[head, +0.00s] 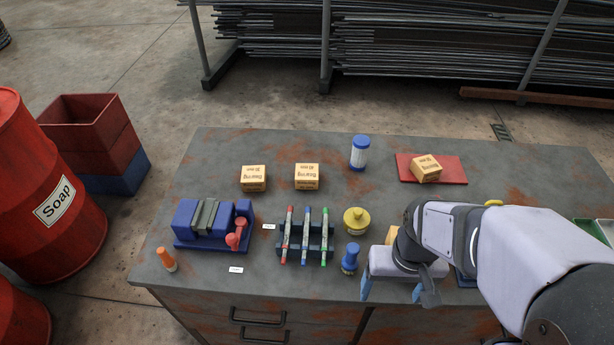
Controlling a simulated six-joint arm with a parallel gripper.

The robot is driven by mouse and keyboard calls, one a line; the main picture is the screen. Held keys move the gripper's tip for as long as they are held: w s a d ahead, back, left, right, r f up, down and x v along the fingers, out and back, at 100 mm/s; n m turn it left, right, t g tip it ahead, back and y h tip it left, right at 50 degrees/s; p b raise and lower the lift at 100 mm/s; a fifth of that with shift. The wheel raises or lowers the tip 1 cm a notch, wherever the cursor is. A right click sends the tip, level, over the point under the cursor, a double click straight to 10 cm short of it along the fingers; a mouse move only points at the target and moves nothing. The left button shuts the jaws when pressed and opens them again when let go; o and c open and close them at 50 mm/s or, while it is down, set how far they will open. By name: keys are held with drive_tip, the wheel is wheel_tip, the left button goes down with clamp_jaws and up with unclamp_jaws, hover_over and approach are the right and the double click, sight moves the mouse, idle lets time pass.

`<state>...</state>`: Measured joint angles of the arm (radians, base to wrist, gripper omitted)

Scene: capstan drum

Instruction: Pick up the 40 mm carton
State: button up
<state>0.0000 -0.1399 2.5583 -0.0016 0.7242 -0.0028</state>
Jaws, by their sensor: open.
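Three tan cartons labelled "Bearing" show on the grey bench: one at the left (253,178), one in the middle (307,176), and one turned at an angle on a red mat (456,171), the right carton (426,169). Their printed mm sizes are too small to read surely, so I cannot tell which is the 40 mm carton. Another tan-yellow thing (391,236) is mostly hidden behind my gripper. My gripper (393,291) is over the front of the bench with its light-blue fingers apart. It is in front of the three cartons, and nothing shows between its fingers.
A blue vise (205,220), a rack of markers (305,238), a yellow round container (356,221), a blue-capped jar (360,153) and a small blue-knobbed item (350,258) stand on the bench (300,145). An orange item (166,259) stands front left. The back left is clear.

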wheel_tip(320, 180, up, 5)
drive_tip(key=w+d+n+t+h+b, duration=0.1)
drive_tip(key=w+n+b, duration=0.1)
drive_tip(key=w+n, duration=0.1)
drive_tip(key=w+d+f+n+t+h+b, duration=0.1)
drive_tip(key=w+d+n, duration=0.1)
drive_tip(key=w, duration=0.3)
drive_tip(key=w+d+f+n+t+h+b, duration=0.1)
drive_tip(key=w+n+h+b, duration=0.1)
drive_tip(key=w+n, duration=0.2)
drive_tip(key=shift+w+d+n+t+b, duration=0.2)
drive_tip(key=shift+n+t+b, duration=0.1)
drive_tip(key=shift+n, duration=0.1)
drive_tip(key=w+a+n+t+b, duration=0.4)
drive_tip(key=w+n, duration=0.5)
drive_tip(key=w, duration=0.3)
drive_tip(key=r+n+t+y+b, duration=0.1)
drive_tip(key=n+t+y+b, duration=0.45)
drive_tip(key=n, duration=1.25)
hover_over(307, 167)
drive_tip(key=s, duration=0.6)
drive_tip(key=shift+h, duration=0.35)
drive_tip(key=f, duration=0.8)
drive_tip(key=shift+w+d+f, duration=0.25)
drive_tip(key=shift+d+f, duration=0.05)
drive_tip(key=shift+f, duration=0.5)
drive_tip(key=shift+p+x, duration=0.9)
drive_tip(key=shift+x, duration=2.75)
